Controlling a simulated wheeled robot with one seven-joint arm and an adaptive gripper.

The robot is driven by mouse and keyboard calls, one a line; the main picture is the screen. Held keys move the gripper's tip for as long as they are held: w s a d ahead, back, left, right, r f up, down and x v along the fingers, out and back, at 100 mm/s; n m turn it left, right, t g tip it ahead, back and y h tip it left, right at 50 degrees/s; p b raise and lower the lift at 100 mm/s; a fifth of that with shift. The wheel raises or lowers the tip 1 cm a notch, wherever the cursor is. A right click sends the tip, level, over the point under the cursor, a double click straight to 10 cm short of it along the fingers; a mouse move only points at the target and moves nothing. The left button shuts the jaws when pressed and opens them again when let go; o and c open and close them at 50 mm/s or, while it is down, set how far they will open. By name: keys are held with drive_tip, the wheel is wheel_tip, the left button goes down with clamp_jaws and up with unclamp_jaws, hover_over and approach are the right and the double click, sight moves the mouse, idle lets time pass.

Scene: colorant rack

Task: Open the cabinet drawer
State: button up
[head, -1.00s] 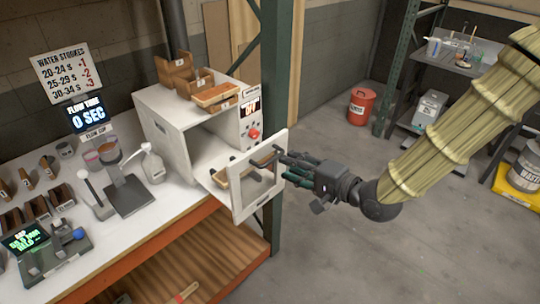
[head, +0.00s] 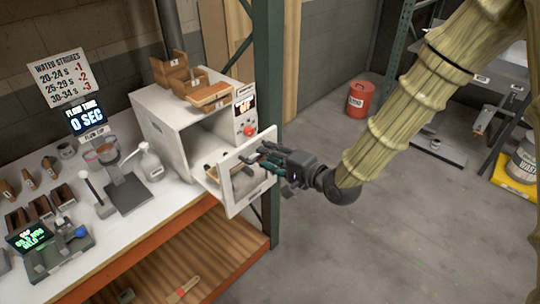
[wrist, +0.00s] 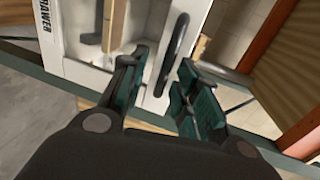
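The white cabinet (head: 168,127) stands on the bench in the head view. Its drawer stands pulled out toward the right. My gripper (head: 264,156) is at the drawer front's outer face. The fingers look open, with gaps beside the handle. Contact with the handle cannot be made out.
Wooden trays (head: 208,92) sit on the cabinet. A flow-cup stand (head: 128,193), a white bottle (head: 151,162) and a scale (head: 55,254) stand on the bench at left. A green post (head: 268,100) rises behind the drawer.

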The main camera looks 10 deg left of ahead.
drive_tip(key=shift+d, duration=0.1)
drive_tip(key=shift+s+a, duration=0.1)
drive_tip(key=shift+a, duration=0.35)
drive_tip(key=c, duration=0.5)
drive_tip(key=shift+a+f, duration=0.1)
drive_tip(key=shift+a, duration=0.55)
clamp_jaws()
drive_tip(key=shift+w+a+f, duration=0.1)
drive_tip(key=shift+w+a, duration=0.4)
drive_tip(key=shift+w, duration=0.05)
drive_tip(key=shift+o, duration=1.9)
unclamp_jaws()
drive_tip(key=shift+w, duration=0.1)
drive_tip(key=shift+o, duration=0.6)
drive_tip(key=shift+w+a, duration=0.15)
drive_tip(key=shift+w, duration=0.05)
drive_tip(key=v, duration=1.2)
